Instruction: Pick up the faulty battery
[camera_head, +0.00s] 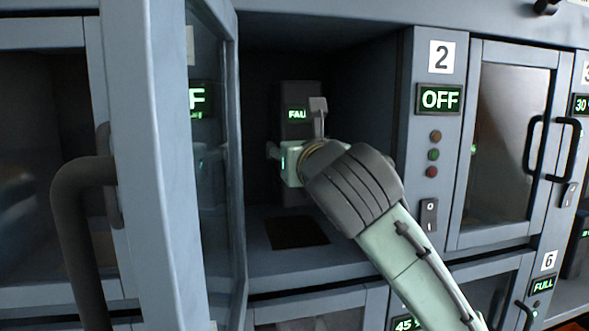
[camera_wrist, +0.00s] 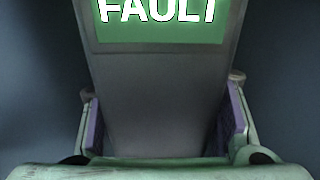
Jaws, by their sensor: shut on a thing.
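The faulty battery (camera_head: 297,97) is a dark upright block inside an open locker compartment, with a green lit label partly hidden by my gripper in the head view. In the wrist view the battery (camera_wrist: 160,75) fills the middle, and its green screen reads "FAULT". My gripper (camera_head: 287,160) reaches into the compartment. In the wrist view its purple-padded fingers (camera_wrist: 165,125) are on both sides of the battery's lower part, shut on it. The battery's base is mostly hidden in the head view.
The open glass door (camera_head: 165,150) with a dark handle (camera_head: 75,210) stands left of my arm. A panel (camera_head: 432,150) marked 2 and "OFF" is on the right, beside a closed locker door (camera_head: 505,140). The compartment floor has a dark square (camera_head: 296,232).

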